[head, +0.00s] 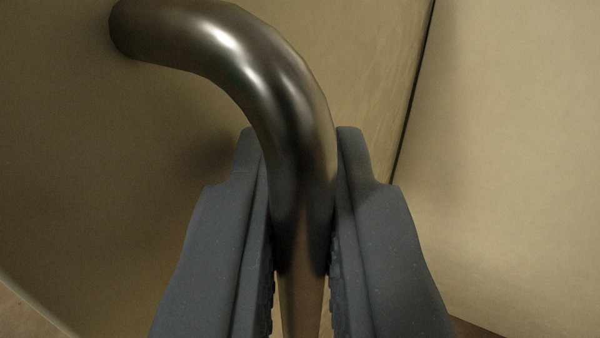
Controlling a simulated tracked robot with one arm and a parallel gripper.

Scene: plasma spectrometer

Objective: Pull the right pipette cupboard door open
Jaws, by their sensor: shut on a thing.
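A curved dark metal handle (287,95) fills the upper middle of the head view. Its upper end joins a beige cupboard door (90,170) at the left, and it bends down between my fingers. My gripper (300,200) has its two grey fingers on either side of the handle and is shut on it. The handle's lower part is hidden between the fingers and below the picture edge.
A dark gap (413,95) runs down the right side of the door face. Beyond it is another beige panel (510,180) close by on the right. A bit of brown floor (25,318) shows at the lower left.

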